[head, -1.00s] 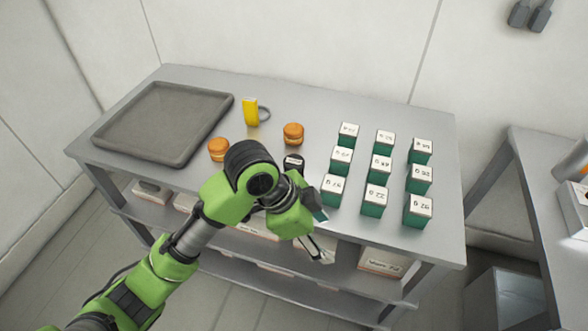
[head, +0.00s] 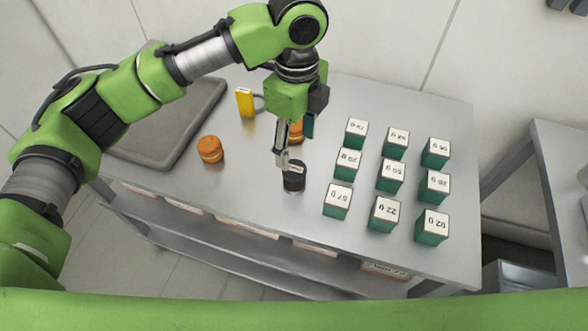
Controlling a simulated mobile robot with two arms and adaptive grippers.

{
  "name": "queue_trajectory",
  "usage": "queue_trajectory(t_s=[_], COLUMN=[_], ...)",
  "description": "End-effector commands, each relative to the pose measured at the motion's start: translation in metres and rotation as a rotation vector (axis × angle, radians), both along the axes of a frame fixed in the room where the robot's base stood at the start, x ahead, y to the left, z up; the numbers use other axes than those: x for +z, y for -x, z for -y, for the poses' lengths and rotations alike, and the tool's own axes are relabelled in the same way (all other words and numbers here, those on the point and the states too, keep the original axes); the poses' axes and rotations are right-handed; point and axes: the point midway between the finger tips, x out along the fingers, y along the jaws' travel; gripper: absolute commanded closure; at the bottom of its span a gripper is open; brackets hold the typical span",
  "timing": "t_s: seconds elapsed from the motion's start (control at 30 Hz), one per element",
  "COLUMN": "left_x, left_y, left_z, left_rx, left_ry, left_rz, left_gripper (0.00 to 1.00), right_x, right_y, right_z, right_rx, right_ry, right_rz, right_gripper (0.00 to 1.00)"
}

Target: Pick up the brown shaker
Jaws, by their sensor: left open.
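A short round shaker (head: 294,183), dark brown to nearly black, stands upright near the front edge of the grey table, with a pale patch on its top. My left gripper (head: 287,164) points down at it from above and is open. Its fingertips are at the shaker's top and hide part of it; I cannot tell whether they touch. Two orange-brown round containers also stand on the table: one (head: 210,150) to the left, the other (head: 296,131) behind, partly hidden by my gripper. My right gripper is not in view.
Several green boxes (head: 389,176) with numbered white tops stand in rows close to the right of the shaker. A grey tray (head: 150,148) lies at the left, partly behind my arm.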

Motion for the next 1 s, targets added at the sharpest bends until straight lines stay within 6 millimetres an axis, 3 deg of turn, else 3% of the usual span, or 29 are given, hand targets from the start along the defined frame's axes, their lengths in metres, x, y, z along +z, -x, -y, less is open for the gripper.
queue_trajectory(t_s=[0.1,0.2,0.27,0.5,0.57,0.8,1.0], left_x=[-0.023,-0.038,-0.044,-0.062,-0.072,-0.100,-0.102], left_y=[0.001,0.000,0.000,-0.002,-0.003,-0.004,-0.004], left_z=[-0.001,0.000,0.000,-0.003,-0.004,-0.004,-0.004], left_rx=[0.000,0.001,0.001,0.003,0.003,0.001,0.000], left_ry=[-0.001,0.000,0.000,-0.001,-0.002,0.001,0.001], left_rz=[-0.003,-0.001,0.000,-0.001,-0.003,0.001,0.002], left_gripper=[0.43,0.43,0.43,0.43,0.43,0.43,0.43], right_x=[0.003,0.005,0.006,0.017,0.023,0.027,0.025], right_y=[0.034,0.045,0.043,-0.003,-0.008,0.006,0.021], right_z=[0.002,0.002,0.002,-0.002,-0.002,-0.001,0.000], right_rx=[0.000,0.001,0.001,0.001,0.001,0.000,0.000], right_ry=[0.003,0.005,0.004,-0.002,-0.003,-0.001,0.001], right_rz=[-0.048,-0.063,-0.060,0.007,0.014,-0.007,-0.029], right_gripper=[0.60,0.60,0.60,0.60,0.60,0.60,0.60])
